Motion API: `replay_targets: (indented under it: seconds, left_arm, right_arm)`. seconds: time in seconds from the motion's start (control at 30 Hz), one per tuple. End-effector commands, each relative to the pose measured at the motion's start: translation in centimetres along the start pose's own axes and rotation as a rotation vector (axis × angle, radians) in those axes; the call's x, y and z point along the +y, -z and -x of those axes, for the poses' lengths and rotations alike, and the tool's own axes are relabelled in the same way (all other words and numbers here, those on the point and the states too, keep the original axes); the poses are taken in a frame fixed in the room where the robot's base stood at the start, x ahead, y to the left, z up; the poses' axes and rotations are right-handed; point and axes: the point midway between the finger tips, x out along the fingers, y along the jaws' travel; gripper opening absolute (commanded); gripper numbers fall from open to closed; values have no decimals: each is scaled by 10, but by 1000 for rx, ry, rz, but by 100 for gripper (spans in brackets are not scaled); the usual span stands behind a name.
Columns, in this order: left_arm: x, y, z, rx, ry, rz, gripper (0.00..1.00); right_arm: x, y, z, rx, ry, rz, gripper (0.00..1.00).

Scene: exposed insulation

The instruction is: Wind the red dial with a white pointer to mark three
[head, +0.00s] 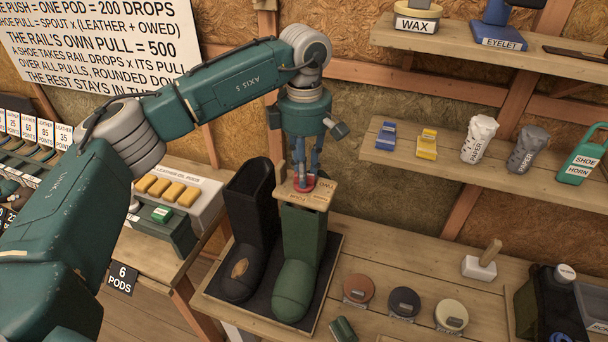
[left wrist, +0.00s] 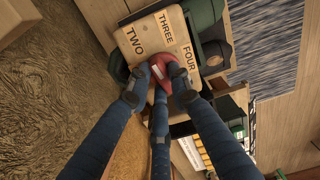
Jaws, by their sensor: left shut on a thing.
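The red dial (head: 304,182) sits on a pale wooden plate (head: 318,197) at the top of the green boot (head: 300,250). In the left wrist view the plate (left wrist: 148,28) reads TWO, THREE and FOUR. The red dial (left wrist: 176,74) is at its lower edge, partly hidden by my fingers. A small white mark, seemingly the pointer (left wrist: 157,71), shows on the dial's left, nearer TWO than FOUR; its exact direction is unclear. My left gripper (head: 303,177) points down from above, its fingers closed around the dial. It also shows in the left wrist view (left wrist: 160,88). My right gripper is out of view.
A black boot (head: 250,210) stands close beside the green one, both in a dark tray (head: 210,289). Several round tins (head: 404,303) lie to the right. A shelf (head: 500,178) with paper-stuffed items and a shoe horn (head: 583,155) is at upper right.

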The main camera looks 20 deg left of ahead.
Motion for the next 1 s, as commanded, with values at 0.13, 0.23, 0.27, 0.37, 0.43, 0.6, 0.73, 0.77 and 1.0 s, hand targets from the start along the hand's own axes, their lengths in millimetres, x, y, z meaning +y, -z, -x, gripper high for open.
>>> replay_targets:
  seconds: [0.13,0.23,0.27,0.37,0.43,0.6,0.73,0.77,1.0]
  left_arm:
    - [1,-1,0,0,-3,-138,0]
    - [0,-1,0,0,-2,-232,0]
    - [0,-2,0,0,-2,-259,0]
    - [0,-2,0,0,-1,-345,0]
    - [0,-2,0,0,-2,-401,0]
    - [0,-3,1,0,-2,-517,0]
    - [0,-3,1,0,-2,-581,0]
    - [0,-3,1,0,-2,-593,0]
    - [-1,-4,1,-1,-2,-652,0]
  right_arm:
    - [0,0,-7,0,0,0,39]
    - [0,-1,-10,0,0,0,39]
    - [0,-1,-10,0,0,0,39]
    - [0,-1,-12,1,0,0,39]
    - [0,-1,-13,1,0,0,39]
    - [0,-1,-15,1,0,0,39]
    - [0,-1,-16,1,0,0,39]
    - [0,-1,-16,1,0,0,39]
    - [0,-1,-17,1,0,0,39]
